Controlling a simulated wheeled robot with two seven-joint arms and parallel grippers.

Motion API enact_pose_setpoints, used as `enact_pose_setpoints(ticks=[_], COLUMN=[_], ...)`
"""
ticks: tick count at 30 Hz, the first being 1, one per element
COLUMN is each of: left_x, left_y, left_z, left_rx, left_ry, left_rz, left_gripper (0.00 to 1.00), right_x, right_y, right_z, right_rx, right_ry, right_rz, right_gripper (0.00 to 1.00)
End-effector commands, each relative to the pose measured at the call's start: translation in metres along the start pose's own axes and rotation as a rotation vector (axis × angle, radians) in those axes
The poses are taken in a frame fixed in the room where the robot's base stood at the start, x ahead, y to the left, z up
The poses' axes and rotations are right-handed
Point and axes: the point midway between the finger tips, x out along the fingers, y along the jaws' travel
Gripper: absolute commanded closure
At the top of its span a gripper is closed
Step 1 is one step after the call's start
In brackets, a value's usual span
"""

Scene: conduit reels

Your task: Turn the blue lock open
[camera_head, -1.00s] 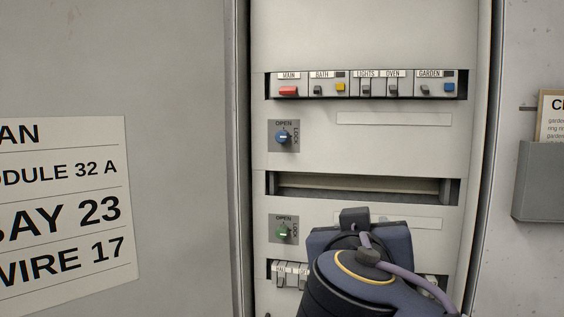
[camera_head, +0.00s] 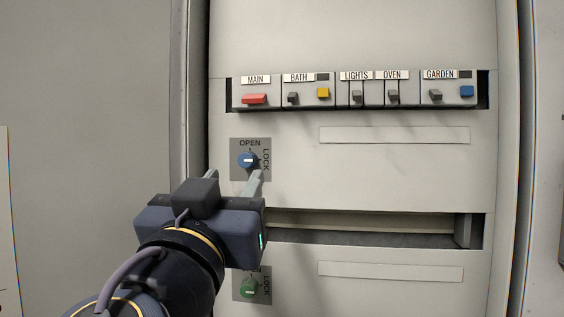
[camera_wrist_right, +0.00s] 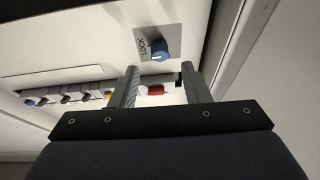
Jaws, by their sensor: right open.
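The blue lock (camera_head: 247,160) is a round knob on a grey plate marked OPEN at the top and LOCK at the right. Its white mark points right, towards LOCK. My right gripper (camera_head: 234,176) is open and empty, with its fingertips just below the knob in the head view. In the right wrist view, the blue lock (camera_wrist_right: 161,51) stands beyond the gap between the two fingertips (camera_wrist_right: 159,70), apart from both. My left gripper is not in view.
A row of breaker switches (camera_head: 357,97) sits above the lock. A green knob (camera_head: 248,289) on a similar plate is below, partly covered by my right arm. An open slot (camera_head: 370,237) lies between them. The panel right of the blue lock is clear.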

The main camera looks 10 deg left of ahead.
Motion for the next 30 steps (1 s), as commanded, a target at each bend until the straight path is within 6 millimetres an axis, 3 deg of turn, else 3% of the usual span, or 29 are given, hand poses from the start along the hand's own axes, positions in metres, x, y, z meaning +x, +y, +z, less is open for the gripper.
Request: enact_pose_setpoints(ticks=[3,8,19,28,30], left_x=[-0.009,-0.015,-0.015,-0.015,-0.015], left_y=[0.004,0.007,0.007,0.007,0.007], left_z=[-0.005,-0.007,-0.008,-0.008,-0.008], left_rx=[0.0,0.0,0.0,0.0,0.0], left_ry=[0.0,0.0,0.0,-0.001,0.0], left_rz=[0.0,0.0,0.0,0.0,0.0], left_gripper=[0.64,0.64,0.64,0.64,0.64], right_x=[0.023,0.04,0.046,0.046,0.046], right_y=[0.001,0.0,0.0,0.0,0.0], right_z=[-0.002,-0.001,0.001,0.001,0.001], right_rx=[-0.003,-0.002,-0.001,-0.002,-0.002], right_ry=[-0.001,-0.001,-0.001,-0.001,-0.001], right_rz=[0.004,0.001,0.0,0.0,0.0], right_gripper=[0.58,0.58,0.58,0.97,1.0])
